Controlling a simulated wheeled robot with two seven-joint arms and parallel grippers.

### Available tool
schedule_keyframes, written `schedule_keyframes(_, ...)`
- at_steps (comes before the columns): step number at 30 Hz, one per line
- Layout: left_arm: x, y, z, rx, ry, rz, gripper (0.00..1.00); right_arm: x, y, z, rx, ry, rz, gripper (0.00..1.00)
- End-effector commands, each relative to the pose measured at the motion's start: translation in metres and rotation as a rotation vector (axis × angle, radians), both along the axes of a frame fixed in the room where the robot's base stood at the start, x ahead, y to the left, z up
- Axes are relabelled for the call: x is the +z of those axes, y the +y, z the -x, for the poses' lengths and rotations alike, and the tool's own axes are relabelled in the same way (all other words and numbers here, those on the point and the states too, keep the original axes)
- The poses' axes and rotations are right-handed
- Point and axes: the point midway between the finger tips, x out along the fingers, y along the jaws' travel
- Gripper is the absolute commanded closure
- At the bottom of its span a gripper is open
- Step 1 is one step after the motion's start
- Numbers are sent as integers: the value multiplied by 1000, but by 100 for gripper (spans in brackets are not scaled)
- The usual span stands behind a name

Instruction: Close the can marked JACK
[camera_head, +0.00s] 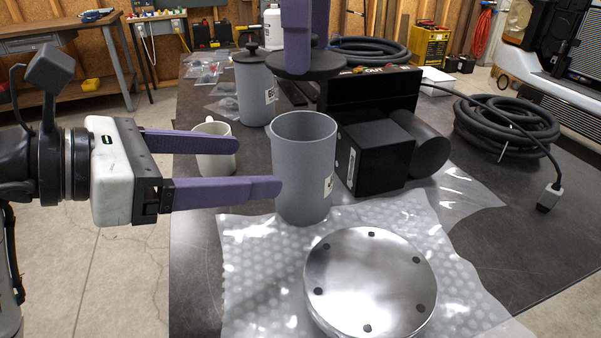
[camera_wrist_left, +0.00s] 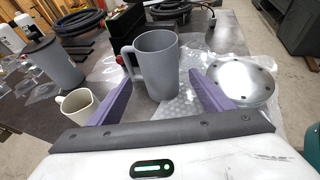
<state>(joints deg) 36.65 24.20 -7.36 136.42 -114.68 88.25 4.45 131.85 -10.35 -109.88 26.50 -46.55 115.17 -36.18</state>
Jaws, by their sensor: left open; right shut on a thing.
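An open grey can (camera_head: 303,165) stands upright, partly on bubble wrap; its label is turned to the right and I cannot read it. In the left wrist view the can (camera_wrist_left: 160,70) shows a handle on its left side. My right gripper (camera_head: 305,45) is shut on a dark round lid (camera_head: 325,68), held above and behind the can; its grip point is partly hidden. My left gripper (camera_head: 272,164) is open and level, its purple fingers pointing at the can's left side. In the wrist view the can appears between and beyond the fingertips.
A second grey can (camera_head: 254,92) with its lid on stands behind. A cream mug (camera_head: 216,160) is behind my left fingers. A silver disc (camera_head: 370,275) lies on bubble wrap (camera_head: 250,260) in front. A black box (camera_head: 374,155) stands right of the can; coiled hose (camera_head: 505,125) lies farther right.

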Motion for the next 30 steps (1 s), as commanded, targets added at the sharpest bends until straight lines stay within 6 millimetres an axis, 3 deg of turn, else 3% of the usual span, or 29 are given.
schedule_keyframes(7,-7,-14,-10,-3,4,3,27,0,0,0,0,0,0,52)
schedule_keyframes(21,-39,-77,-55,-2,3,2,27,0,0,0,0,0,0,52)
schedule_keyframes(30,-46,-90,-65,0,0,0,27,0,0,0,0,0,0,52)
